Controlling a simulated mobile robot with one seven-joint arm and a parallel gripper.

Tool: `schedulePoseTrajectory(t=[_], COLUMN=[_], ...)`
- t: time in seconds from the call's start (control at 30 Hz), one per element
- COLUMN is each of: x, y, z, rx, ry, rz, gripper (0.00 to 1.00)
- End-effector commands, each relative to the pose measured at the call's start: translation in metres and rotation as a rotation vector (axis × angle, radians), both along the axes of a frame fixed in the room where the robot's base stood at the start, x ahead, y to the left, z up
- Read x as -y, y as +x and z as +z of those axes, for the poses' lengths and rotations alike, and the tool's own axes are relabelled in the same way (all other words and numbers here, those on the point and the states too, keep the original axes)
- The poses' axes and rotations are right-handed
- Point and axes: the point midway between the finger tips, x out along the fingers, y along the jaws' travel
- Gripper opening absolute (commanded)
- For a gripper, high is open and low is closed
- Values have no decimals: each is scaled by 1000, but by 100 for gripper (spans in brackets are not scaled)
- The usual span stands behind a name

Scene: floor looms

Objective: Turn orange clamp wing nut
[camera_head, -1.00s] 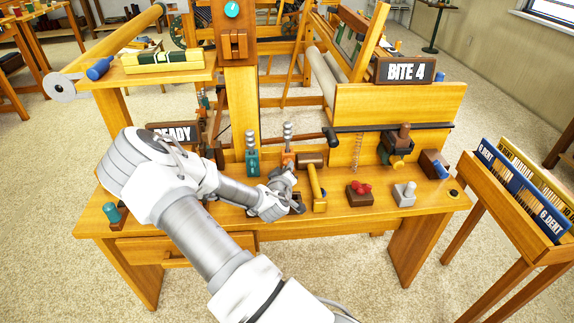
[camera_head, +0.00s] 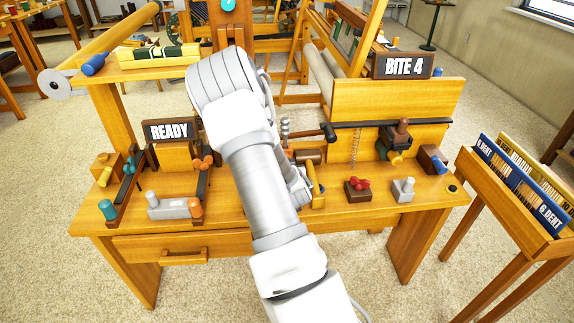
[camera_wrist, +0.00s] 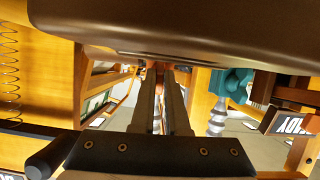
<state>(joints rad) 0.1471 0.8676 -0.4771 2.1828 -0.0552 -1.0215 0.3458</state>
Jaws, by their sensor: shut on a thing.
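In the wrist view the two fingers of my gripper (camera_wrist: 161,82) point away from the camera and come close together on a small orange piece (camera_wrist: 160,66), which appears to be the wing nut of the orange clamp. The nut's shape is mostly hidden by the fingers. A teal clamp (camera_wrist: 230,85) with a ribbed metal spindle stands to the right of the fingers, apart from them. In the head view my arm covers the teal clamp and my fingertips. The orange clamp's metal spindle (camera_head: 285,130) shows just right of my arm.
A large brown surface spans the top of the wrist view, close above the fingers. A yellow-handled mallet (camera_head: 316,185), a block with red knobs (camera_head: 358,188) and a grey piece (camera_head: 403,189) stand right of my arm. A READY sign (camera_head: 170,131) stands left.

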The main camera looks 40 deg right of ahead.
Motion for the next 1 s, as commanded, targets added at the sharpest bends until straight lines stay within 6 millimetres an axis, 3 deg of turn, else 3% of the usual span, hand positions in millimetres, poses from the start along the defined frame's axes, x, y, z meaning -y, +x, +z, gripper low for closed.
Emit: schedulePoseTrajectory(t=[0.47,0.5,0.63,1.0], x=[-1,-1,0,-2], y=[-1,-1,0,-3], z=[-1,-1,-1,1], rx=[4,4,4,5], ry=[13,13,12,12], rz=[1,1,0,0], gripper=[0,18,41,42])
